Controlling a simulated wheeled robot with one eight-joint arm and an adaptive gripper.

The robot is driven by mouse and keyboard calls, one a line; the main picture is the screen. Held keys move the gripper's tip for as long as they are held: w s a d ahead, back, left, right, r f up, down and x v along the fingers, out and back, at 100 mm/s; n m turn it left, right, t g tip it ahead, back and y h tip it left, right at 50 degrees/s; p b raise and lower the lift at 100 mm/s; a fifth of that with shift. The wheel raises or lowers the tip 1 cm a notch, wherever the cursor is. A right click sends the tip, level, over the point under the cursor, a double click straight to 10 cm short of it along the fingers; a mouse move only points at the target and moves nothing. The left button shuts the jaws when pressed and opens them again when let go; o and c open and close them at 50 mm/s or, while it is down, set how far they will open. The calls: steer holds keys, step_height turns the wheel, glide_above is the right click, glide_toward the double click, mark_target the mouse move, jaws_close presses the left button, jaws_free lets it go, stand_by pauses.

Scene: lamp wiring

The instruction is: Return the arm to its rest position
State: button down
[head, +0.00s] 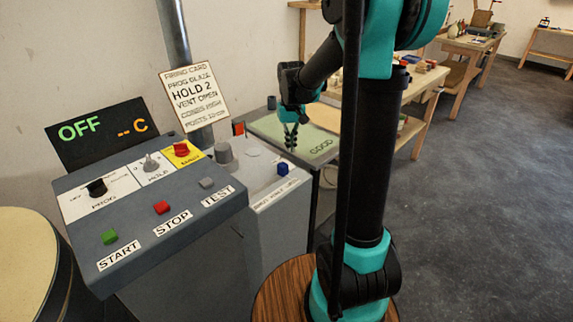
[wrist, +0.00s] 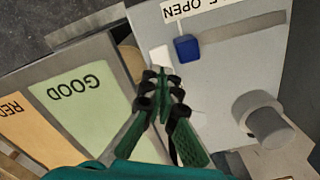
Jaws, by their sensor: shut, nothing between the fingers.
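My gripper (head: 290,135) hangs from my black and teal arm, with its fingers pointing down. In the head view it appears in front of the green mat (head: 318,151), beyond the grey control box; its exact height is hard to tell. In the wrist view the dark green and black fingers (wrist: 162,82) are together with nothing between them. The fingertips point at the gap between the mat side and the light grey panel (wrist: 221,78), close to a small white piece (wrist: 159,55) in the picture. Contact cannot be told.
A control box (head: 150,215) with knobs and START, STOP and TEST buttons stands at left; its display (head: 98,135) reads OFF. The light grey panel bears a blue slider knob (wrist: 187,47) and a grey cylindrical knob (wrist: 262,120). Workbenches (head: 430,78) stand behind. Floor at right (head: 480,200) is clear.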

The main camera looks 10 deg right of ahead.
steer(key=shift+r, duration=0.15)
steer(key=s+d+f+t, duration=0.2)
steer(key=s+f, duration=0.2)
steer(key=s, duration=0.7)
steer(key=s+d+f+m+t, duration=0.1)
steer(key=s+f, duration=0.3)
steer(key=s, duration=0.7)
steer(key=shift+d+t, duration=0.55)
steer(key=shift+t, duration=0.05)
